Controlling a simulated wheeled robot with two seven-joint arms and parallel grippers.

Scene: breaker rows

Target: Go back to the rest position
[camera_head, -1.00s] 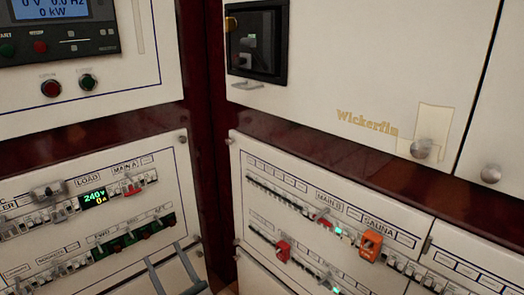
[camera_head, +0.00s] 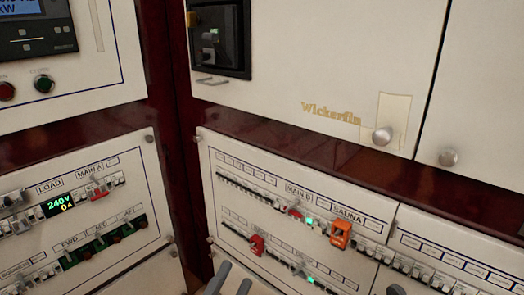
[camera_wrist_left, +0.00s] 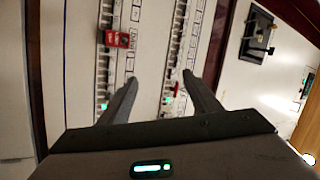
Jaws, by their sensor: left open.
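My left gripper (camera_head: 229,279) is at the bottom edge of the head view, in front of the lower right breaker panel (camera_head: 205,170). Only its two grey fingertips show there. In the left wrist view its fingers (camera_wrist_left: 158,78) are spread apart with nothing held between them, and they point at the breaker rows. A small dark grey piece at the bottom edge of the head view, right of the middle, may be part of my right arm; I cannot tell its jaws.
A red switch cover (camera_head: 257,245), the red MAIN B lever (camera_head: 295,211) and an orange SAUNA cover (camera_head: 341,235) stick out from the right panel. The left panel (camera_head: 140,170) has a red MAIN A lever (camera_head: 98,192). Round knobs (camera_head: 382,136) protrude from the upper cabinet.

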